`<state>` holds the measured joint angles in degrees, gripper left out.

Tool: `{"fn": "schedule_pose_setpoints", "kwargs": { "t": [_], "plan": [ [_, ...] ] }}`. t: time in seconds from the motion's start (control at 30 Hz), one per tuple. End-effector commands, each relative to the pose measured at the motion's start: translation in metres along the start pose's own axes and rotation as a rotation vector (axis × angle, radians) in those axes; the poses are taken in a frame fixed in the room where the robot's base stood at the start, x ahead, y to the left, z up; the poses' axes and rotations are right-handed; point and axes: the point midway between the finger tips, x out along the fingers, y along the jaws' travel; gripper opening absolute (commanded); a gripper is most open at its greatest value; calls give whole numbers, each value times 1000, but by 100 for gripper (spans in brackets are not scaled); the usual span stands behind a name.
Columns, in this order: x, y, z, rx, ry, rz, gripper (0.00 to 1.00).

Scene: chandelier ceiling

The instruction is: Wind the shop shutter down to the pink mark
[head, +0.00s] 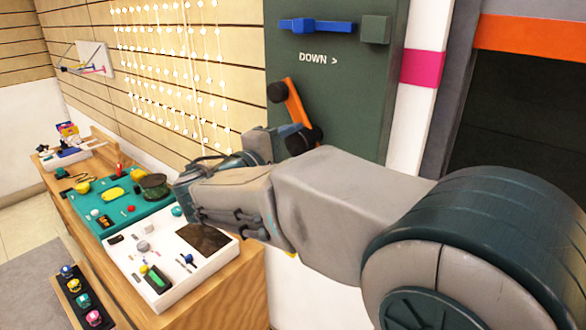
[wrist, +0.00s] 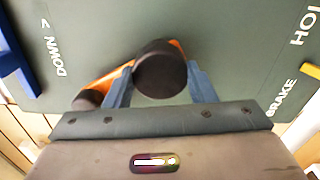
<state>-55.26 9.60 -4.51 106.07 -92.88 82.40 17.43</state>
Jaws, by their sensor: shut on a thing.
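The crank is an orange arm (head: 294,103) on a dark green panel (head: 335,95), with a dark round end (head: 277,91) at upper left and a dark knob (head: 303,139) at lower right. My gripper (head: 285,134) is at the lower knob. In the wrist view its blue-grey fingers stand either side of the dark knob (wrist: 160,68), shut on it. The pink mark (head: 422,69) is a band on a white post. Right of it, an orange bar (head: 530,36), apparently the shutter's lower edge, crosses above a dark opening (head: 525,110); it shows higher in the picture than the mark.
A blue lever (head: 315,26) and a green block (head: 375,30) sit on the panel above "DOWN >". The wrist view also shows "BRAKE" lettering. Below my arm, a wooden counter (head: 225,292) carries a teal mat (head: 125,212) and a white tray (head: 185,290) with small items.

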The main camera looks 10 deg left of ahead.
Motion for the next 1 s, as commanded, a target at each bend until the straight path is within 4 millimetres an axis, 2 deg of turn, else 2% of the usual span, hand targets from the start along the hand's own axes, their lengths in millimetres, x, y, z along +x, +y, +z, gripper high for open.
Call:
{"fn": "schedule_pose_setpoints", "kwargs": {
  "t": [0.03,0.4,0.97,1.0],
  "plan": [
    [0,-7,-2,38,3,0,9],
    [0,-2,-1,196,4,-1,9],
    [0,1,-1,224,3,-1,9],
    [0,1,-1,224,3,-1,56]
  ]
}}
